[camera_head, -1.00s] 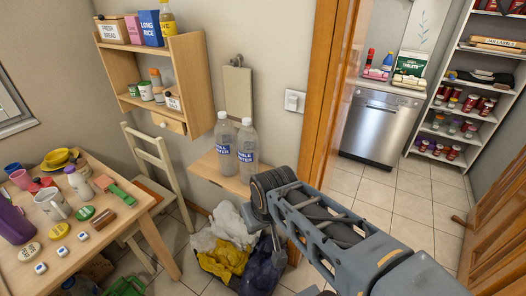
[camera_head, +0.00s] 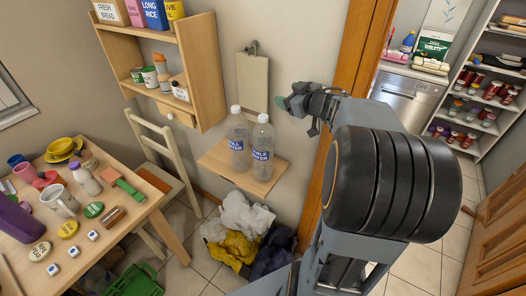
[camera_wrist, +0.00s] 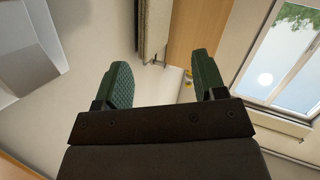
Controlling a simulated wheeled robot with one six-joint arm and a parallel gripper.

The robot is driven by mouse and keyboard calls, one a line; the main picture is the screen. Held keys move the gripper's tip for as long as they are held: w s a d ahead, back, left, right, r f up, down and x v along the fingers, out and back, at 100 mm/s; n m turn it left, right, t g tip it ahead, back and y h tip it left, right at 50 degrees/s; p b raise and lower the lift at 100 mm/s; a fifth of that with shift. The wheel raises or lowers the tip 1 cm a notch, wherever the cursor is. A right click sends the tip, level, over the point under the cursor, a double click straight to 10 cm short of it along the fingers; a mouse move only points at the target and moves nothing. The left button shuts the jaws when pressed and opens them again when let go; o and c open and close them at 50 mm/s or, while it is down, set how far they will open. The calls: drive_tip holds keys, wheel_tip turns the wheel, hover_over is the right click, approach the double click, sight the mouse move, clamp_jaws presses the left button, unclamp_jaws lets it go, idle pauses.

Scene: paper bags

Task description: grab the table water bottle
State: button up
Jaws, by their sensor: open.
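Two clear water bottles with blue-lettered labels stand upright side by side on a small wooden wall shelf (camera_head: 222,165) in the head view. The left bottle (camera_head: 237,140) is slightly farther back; the right bottle (camera_head: 262,150) stands beside it. My gripper (camera_head: 287,103) is raised up and to the right of the bottles, apart from them, near the wall and the door frame. In the wrist view its two green-padded fingers (camera_wrist: 160,85) are spread apart with nothing between them. No bottle shows in the wrist view.
A wooden wall cabinet (camera_head: 205,70) hangs left of the bottles, and a hanging board (camera_head: 254,82) is behind them. Bags (camera_head: 240,225) are heaped below the shelf. A chair (camera_head: 160,150) and a cluttered table (camera_head: 140,213) stand at left. The orange door frame (camera_head: 345,90) is at right.

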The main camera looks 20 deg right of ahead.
sight(263, 116)
drive_tip(key=s+d+f+n+g+y, duration=0.1)
drive_tip(key=s+f+n+g+y, duration=0.15)
drive_tip(key=s+g+y, duration=0.2)
drive_tip(key=shift+y, duration=0.35)
drive_tip(key=x, duration=0.4)
drive_tip(key=f+p+x, duration=0.1)
drive_tip(key=x, duration=0.2)
drive_tip(key=shift+s+f, duration=0.15)
drive_tip(key=shift+s, duration=0.05)
drive_tip(key=shift+x, duration=3)
drive_tip(key=shift+f, duration=0.1)
clamp_jaws()
